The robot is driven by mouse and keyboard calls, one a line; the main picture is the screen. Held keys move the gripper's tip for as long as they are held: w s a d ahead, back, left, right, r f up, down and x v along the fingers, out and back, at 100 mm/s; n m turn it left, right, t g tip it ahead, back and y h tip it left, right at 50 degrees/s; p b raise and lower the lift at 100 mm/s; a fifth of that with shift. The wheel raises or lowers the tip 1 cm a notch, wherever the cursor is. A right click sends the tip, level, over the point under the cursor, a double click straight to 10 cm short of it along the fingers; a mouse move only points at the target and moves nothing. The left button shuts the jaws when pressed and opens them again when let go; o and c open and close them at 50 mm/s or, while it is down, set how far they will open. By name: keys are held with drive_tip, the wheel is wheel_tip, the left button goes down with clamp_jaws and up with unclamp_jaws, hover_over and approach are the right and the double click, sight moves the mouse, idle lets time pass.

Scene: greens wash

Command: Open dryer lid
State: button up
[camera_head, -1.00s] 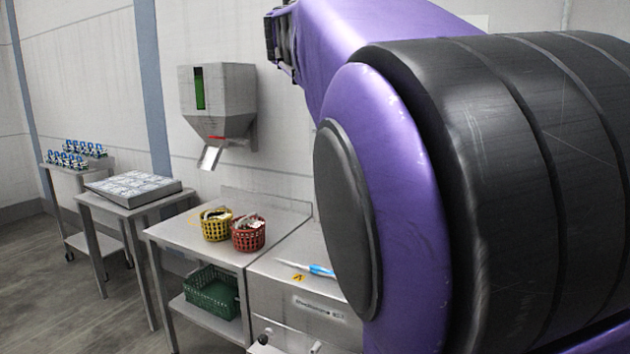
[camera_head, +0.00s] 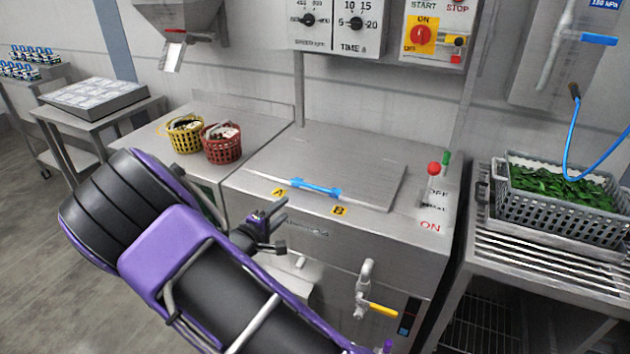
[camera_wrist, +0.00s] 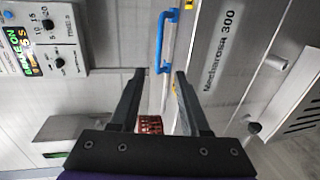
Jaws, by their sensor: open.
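The steel dryer (camera_head: 330,240) stands in the middle of the head view, its flat lid (camera_head: 340,165) lying shut on top. A blue bar handle (camera_head: 315,190) runs along the lid's front edge, between yellow labels A and B. My gripper (camera_head: 281,224) is open and empty, in front of the dryer and left of the handle in the head view. In the wrist view my gripper (camera_wrist: 160,74) has its two fingers spread. The blue handle (camera_wrist: 161,45) is just beyond the fingertips there, apart from them as far as I can tell.
A yellow basket (camera_head: 185,135) and a red basket (camera_head: 222,143) stand on the table left of the dryer. A red-topped lever (camera_head: 433,170) rises at the dryer's right. A yellow-handled tap (camera_head: 380,309) juts from its front. A grey crate of greens (camera_head: 555,205) stands at right.

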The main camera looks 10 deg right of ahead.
sight(308, 186)
drive_tip(key=x, duration=1.7)
drive_tip(key=shift+w+r, duration=0.1)
clamp_jaws()
idle(0.8)
